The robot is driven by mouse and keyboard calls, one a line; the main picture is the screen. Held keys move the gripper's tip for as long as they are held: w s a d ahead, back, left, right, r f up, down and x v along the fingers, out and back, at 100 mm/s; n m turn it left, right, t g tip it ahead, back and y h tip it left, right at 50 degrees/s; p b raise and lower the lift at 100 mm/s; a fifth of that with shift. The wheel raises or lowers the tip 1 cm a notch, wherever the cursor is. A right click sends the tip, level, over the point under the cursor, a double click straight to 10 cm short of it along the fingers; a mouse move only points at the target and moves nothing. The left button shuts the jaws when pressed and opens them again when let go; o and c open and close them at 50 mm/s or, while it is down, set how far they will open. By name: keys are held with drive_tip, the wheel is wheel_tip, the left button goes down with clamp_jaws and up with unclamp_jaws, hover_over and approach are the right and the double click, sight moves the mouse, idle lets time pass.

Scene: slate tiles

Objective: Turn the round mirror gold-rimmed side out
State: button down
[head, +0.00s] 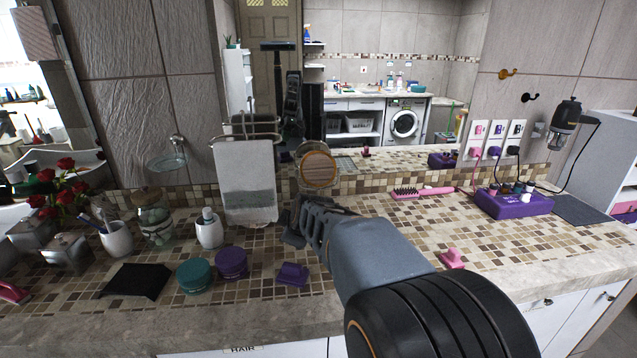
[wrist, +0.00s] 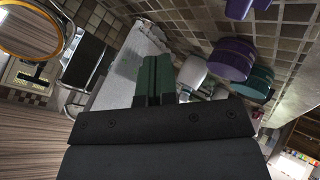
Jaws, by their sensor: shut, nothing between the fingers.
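The round mirror (head: 318,169) stands near the back of the counter, left of centre in the head view. A gold-orange rim circles a brown, finely striped face on the side I see. In the wrist view, part of the mirror (wrist: 30,62) shows at the upper left with its gold rim, cut off by the frame edge. My gripper (head: 294,232) is in front of the mirror and slightly to its left, low over the counter. In the wrist view my gripper (wrist: 155,72) has its fingers together and empty, apart from the mirror.
A towel (head: 246,180) hangs on a rack just left of the mirror. A white bottle (head: 209,228), a teal jar (head: 194,276), a purple jar (head: 232,263) and a purple clip (head: 292,274) are nearby. A pink brush (head: 422,192) and purple box (head: 512,202) lie to the right.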

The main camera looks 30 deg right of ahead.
drive_tip(key=w+d+r+n+t+h+p, duration=0.1)
drive_tip(key=w+d+r+n+h, duration=0.15)
drive_tip(key=d, duration=0.45)
drive_tip(key=w+d+r+n+t+h+p, duration=0.1)
drive_tip(key=w+d+r+n, duration=0.15)
drive_tip(key=d, duration=0.35)
approach(320, 187)
drive_tip(key=shift+m, duration=0.3)
drive_tip(key=x, duration=0.7)
drive_tip(key=shift+w+a+f+p, duration=0.15)
drive_tip(key=shift+w+f+p, duration=0.1)
drive_tip(key=shift+p, duration=0.15)
drive_tip(key=shift+f+h+b, duration=0.1)
drive_tip(key=shift+h+b, duration=0.15)
drive_tip(key=shift+b, duration=0.1)
